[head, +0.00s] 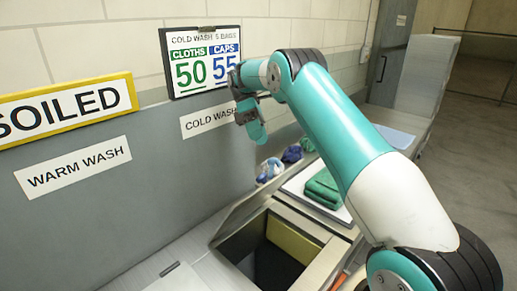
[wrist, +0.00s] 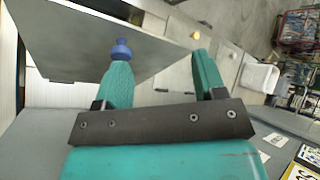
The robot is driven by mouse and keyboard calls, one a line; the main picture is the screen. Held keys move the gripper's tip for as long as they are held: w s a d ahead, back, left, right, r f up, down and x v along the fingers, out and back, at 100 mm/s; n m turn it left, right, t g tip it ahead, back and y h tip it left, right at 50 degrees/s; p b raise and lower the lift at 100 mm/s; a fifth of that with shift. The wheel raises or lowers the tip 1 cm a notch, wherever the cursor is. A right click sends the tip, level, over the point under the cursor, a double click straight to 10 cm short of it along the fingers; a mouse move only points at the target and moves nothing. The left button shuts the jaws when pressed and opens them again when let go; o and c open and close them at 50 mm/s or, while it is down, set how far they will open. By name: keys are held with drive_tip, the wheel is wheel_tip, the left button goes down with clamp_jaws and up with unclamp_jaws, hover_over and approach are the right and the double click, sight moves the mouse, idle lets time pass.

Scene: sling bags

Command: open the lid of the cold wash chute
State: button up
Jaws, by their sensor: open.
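The cold wash chute is a square, dark opening with a pale rim (head: 308,226), below and right of the "COLD WASH" label (head: 210,118). Its grey lid (head: 240,213) stands tilted up on the left side of the opening, so the dark inside shows. In the wrist view a large grey panel (wrist: 90,35), which looks like the lid, bears a blue knob (wrist: 121,50). My gripper (wrist: 160,62) is open, with nothing between its teal fingers. The knob shows just beyond the left fingertip; I cannot tell whether they touch. In the head view my gripper (head: 250,125) is above the chute, near the wall.
A board reading cloths 50 and caps 55 (head: 204,60) hangs on the wall. A "WARM WASH" label (head: 73,166) is at left.

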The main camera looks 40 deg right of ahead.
wheel_tip(320, 180, up, 7)
drive_tip(key=p, duration=0.6)
